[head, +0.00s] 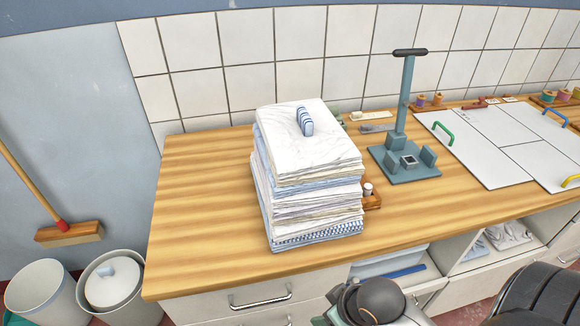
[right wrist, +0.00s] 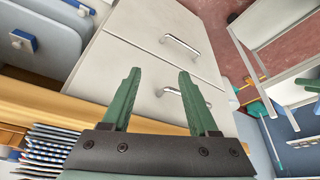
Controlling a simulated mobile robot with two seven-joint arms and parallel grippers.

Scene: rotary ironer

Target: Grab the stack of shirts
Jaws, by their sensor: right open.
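A small blue-and-white striped piece (head: 305,121) sits on top. Part of the stack's layered edge shows at the lower left of the right wrist view (right wrist: 45,145). My right gripper is open and empty in the right wrist view (right wrist: 158,80), its green fingers apart in front of white drawers. It is apart from the stack. My left gripper is not in view.
A blue-grey stand with an upright post (head: 402,130) is right of the stack, beside white boards with coloured handles (head: 495,140). The counter left of the stack is clear. Bins (head: 110,285) stand on the floor.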

